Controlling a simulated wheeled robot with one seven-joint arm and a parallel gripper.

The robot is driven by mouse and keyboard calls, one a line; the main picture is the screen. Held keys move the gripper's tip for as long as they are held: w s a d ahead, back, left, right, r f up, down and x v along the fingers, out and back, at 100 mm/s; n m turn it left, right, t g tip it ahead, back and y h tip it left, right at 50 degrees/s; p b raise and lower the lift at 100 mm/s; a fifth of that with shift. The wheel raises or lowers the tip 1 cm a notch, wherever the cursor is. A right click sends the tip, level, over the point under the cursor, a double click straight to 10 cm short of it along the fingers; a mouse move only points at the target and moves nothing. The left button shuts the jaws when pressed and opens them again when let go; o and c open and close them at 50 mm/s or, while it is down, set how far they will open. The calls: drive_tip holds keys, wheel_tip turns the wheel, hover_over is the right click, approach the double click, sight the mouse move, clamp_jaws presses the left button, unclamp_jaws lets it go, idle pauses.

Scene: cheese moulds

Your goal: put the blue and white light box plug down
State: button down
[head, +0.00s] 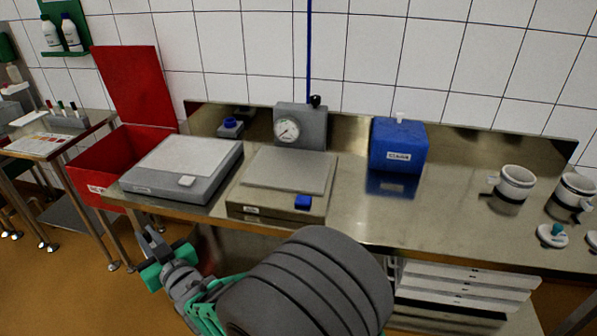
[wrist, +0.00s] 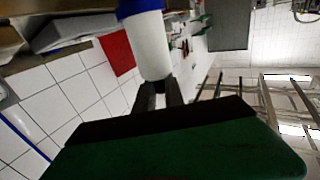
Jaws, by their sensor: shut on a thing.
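The blue and white plug (wrist: 151,48) shows in the wrist view as a white cylinder with a blue end. My gripper (wrist: 158,92) is shut on it, with the dark fingers at the end of the white part. In the head view my gripper (head: 152,246) is low, in front of the bench's left part and below its top. I cannot make out the plug in the head view. A flat grey box (head: 220,177) with a pale top panel, which looks like the light box, sits on the bench's left part.
Right of it on the steel bench (head: 350,222) stand a press with a dial gauge (head: 288,129), a blue box (head: 398,145) and white cups (head: 515,184). A red open bin (head: 105,165) is at the left.

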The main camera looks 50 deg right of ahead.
drive_tip(key=d+r+m+g+h+b, duration=0.25)
drive_tip(key=d+m+h, duration=0.2)
drive_tip(key=d, duration=0.75)
drive_tip(key=d+r+m+g+h+b, duration=0.1)
drive_tip(key=d+m+g+h+b, duration=0.15)
drive_tip(key=d+h, duration=0.65)
drive_tip(key=s+d+r+m+g+h+b, duration=0.2)
drive_tip(key=s+d+r+m+g, duration=0.25)
drive_tip(key=s+d, duration=0.45)
drive_tip(key=s+d+r+m+g+h+b, duration=0.1)
drive_tip(key=s+d+r+m+g+b, duration=0.2)
drive_tip(key=s+d+g, duration=0.6)
drive_tip(key=s+d+f+m+t+p, duration=0.1)
drive_tip(key=s+d+f+t+p, duration=0.1)
drive_tip(key=d+f, duration=1.1)
drive_tip(key=shift+s+d+f+t, duration=0.3)
drive_tip(key=shift+s+d+t, duration=0.3)
drive_tip(key=shift+s, duration=0.35)
drive_tip(key=c, duration=1.4)
unclamp_jaws()
drive_tip(key=shift+a, duration=0.15)
drive_tip(key=shift+c, duration=0.2)
